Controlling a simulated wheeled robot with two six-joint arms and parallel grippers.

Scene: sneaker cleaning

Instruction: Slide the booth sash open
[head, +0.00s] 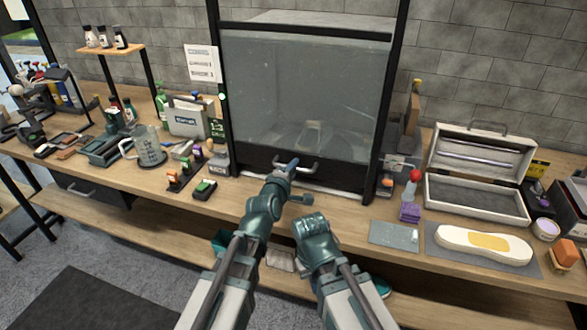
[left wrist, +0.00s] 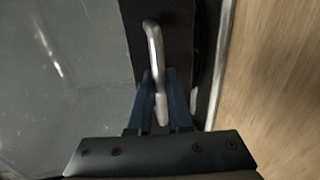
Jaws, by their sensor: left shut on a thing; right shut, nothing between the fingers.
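The booth sash (head: 300,95) is a grey see-through pane in a black frame, standing low at the back middle of the bench. A metal bar handle (head: 309,165) is on its black bottom rail (head: 262,160). My left gripper (head: 291,168) is at the handle's left part. In the left wrist view, its blue fingers (left wrist: 160,100) are on both sides of the handle (left wrist: 156,60), shut on it. The bottom rail is close to the sill; any small gap is hard to tell. My right gripper (head: 312,224) is shut and empty, lower, at the bench's front edge.
A mug (head: 148,148), bottles and small tools crowd the bench left of the booth. An open case (head: 478,198), a grey plate (head: 394,235) and a shoe sole (head: 482,244) lie to the right. Dark uprights (head: 381,100) flank the sash.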

